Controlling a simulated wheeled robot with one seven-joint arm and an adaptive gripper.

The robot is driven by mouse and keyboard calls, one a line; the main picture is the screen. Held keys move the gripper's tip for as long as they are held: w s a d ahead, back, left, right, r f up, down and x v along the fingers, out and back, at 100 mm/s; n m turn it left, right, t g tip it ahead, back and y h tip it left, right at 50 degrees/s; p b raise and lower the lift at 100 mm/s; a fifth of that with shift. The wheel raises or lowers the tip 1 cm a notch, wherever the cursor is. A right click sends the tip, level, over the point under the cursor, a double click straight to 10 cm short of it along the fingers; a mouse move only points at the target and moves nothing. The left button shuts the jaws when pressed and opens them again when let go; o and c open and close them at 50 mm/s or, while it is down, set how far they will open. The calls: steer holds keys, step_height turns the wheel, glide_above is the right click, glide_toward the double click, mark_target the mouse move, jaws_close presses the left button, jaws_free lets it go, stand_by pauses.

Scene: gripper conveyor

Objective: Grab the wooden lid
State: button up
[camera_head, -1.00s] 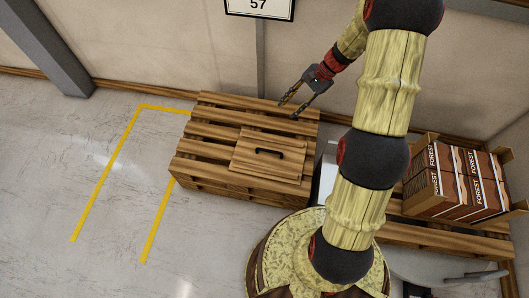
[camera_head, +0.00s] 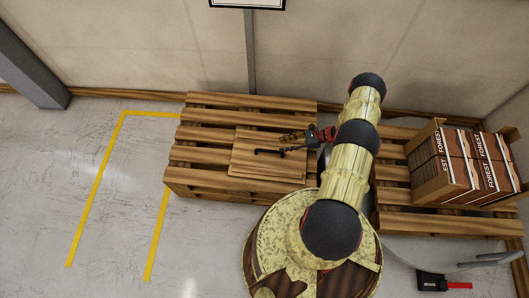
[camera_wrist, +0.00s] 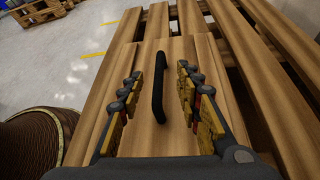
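The wooden lid (camera_head: 262,165) is a flat board of light planks lying on a slatted wooden pallet. It also shows in the wrist view (camera_wrist: 150,140). A black bar handle (camera_wrist: 160,85) stands up from its middle. My gripper (camera_head: 283,143) is low over the lid's right part, close to the handle. In the wrist view my gripper (camera_wrist: 158,72) is open, with one finger on each side of the handle. Gaps show between the handle and both fingers. Whether the fingertips touch the lid I cannot tell.
The pallet (camera_head: 190,148) stands on the floor by the wall. To the right, another pallet (camera_head: 450,222) bears an open carton (camera_head: 432,185) of brown FOREST boxes. Yellow floor lines (camera_head: 100,185) mark clear floor at left. A black and red item (camera_head: 440,283) lies at lower right.

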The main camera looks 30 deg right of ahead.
mark_target(269, 151)
steer(key=f, duration=0.2)
steer(key=f+m, duration=0.1)
steer(key=shift+s+a+f+t, duration=0.1)
steer(key=shift+s+a+t, duration=0.1)
steer(key=shift+a+t, duration=0.15)
steer(key=shift+w+a+f, duration=0.1)
steer(key=shift+a+f, duration=0.1)
steer(key=shift+f, duration=0.05)
steer(key=b+x, duration=0.3)
steer(key=x, duration=0.4)
steer(key=shift+a, duration=0.3)
steer(key=shift+r, duration=0.1)
steer(key=c, duration=0.3)
jaws_close()
